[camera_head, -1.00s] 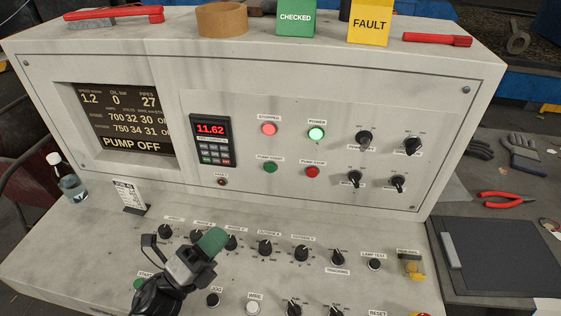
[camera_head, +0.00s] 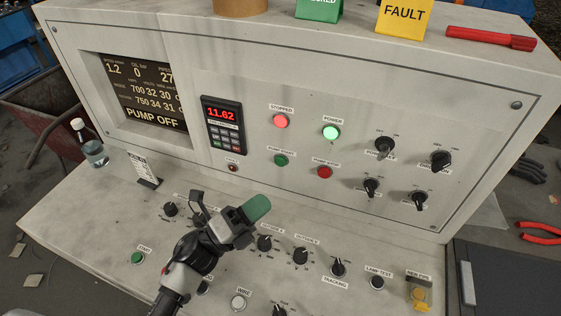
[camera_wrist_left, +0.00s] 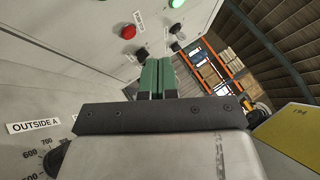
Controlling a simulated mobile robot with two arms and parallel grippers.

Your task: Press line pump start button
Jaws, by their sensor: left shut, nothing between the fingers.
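The green pump start button (camera_head: 281,160) is on the upright panel of the grey console, under a label reading PUMP START. The red pump stop button (camera_head: 325,172) is just to its right. The screen (camera_head: 143,92) reads PUMP OFF. My left gripper (camera_head: 257,207) is shut and empty, its green fingertips held over the lower sloping panel, below the pump start button and apart from it. In the left wrist view the green fingers (camera_wrist_left: 157,78) are together, with a red button (camera_wrist_left: 128,32) beyond them. My right gripper is not in view.
Several black knobs (camera_head: 264,243) line the lower panel around my left gripper. A green START button (camera_head: 138,258) is at lower left. A small bottle (camera_head: 94,150) and a card stand (camera_head: 146,170) stand left. A yellow FAULT sign (camera_head: 403,20) stands on top.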

